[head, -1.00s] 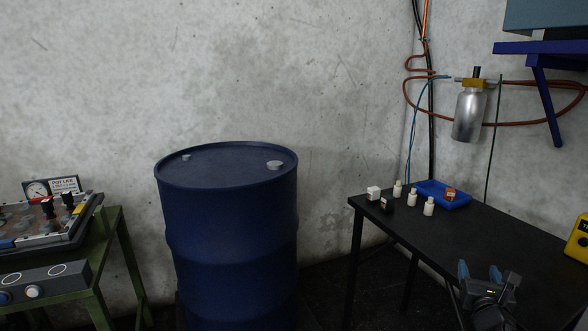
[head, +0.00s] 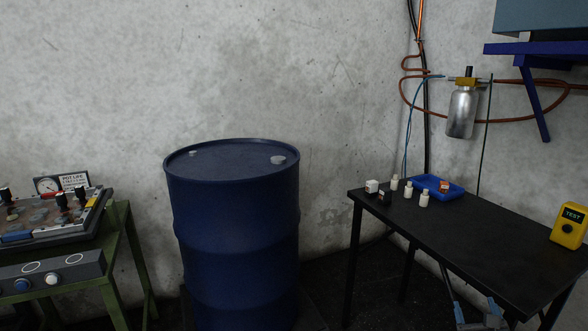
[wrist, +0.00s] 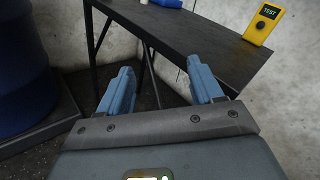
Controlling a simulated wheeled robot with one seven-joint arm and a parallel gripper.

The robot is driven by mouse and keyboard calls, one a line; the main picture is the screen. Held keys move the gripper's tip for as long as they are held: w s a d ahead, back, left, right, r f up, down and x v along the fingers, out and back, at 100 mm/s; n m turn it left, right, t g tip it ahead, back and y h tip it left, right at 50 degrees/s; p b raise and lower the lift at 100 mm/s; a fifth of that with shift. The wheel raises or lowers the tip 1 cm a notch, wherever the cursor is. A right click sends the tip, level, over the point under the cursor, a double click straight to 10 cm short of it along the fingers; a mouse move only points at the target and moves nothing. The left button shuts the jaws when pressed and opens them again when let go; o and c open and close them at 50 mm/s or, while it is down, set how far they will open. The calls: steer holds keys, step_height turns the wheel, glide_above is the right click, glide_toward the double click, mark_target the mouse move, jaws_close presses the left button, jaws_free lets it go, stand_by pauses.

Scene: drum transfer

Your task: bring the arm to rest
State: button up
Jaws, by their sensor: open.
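My gripper (wrist: 160,88) shows in the wrist view with its two blue-grey fingers spread apart and nothing between them. In the head view only the tips of my gripper (head: 474,314) show at the bottom edge, in front of the black table (head: 440,232). The gripper is low, below the level of the tabletop, and apart from it. The rest of my arm is out of the head view.
A blue drum (head: 235,230) stands in the middle. The table holds several small white bottles (head: 409,189), a blue tray (head: 450,192) and a yellow tester (head: 568,224). A green bench (head: 122,235) with a control panel stands left. Dark floor lies between drum and table.

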steer(key=s+a+f+n+y, duration=0.1)
steer(key=s+a+n, duration=0.4)
steer(key=s, duration=0.4)
steer(key=s+a+f+n+y, duration=0.1)
steer(key=s+a+f+n, duration=0.15)
steer(key=s+n, duration=0.45)
steer(key=s+a+f+n+y, duration=0.1)
steer(key=s+a+n, duration=0.35)
steer(key=s, duration=0.55)
steer(key=s+a+r+n+y, duration=0.1)
steer(key=s+a+r+n, duration=0.2)
steer(key=s+r+n, duration=0.2)
steer(key=s+a+r+n+y, duration=0.1)
steer(key=s+a+r+n, duration=0.3)
steer(key=s+n, duration=0.3)
steer(key=s+a+r+n+g+y, duration=0.1)
steer(key=s+a+r+n+y, duration=0.1)
steer(key=s+r+n, duration=0.4)
steer(key=s+a+n, duration=0.1)
steer(key=s, duration=0.1)
steer(key=shift+s+a, duration=0.25)
steer(key=shift+s, duration=0.1)
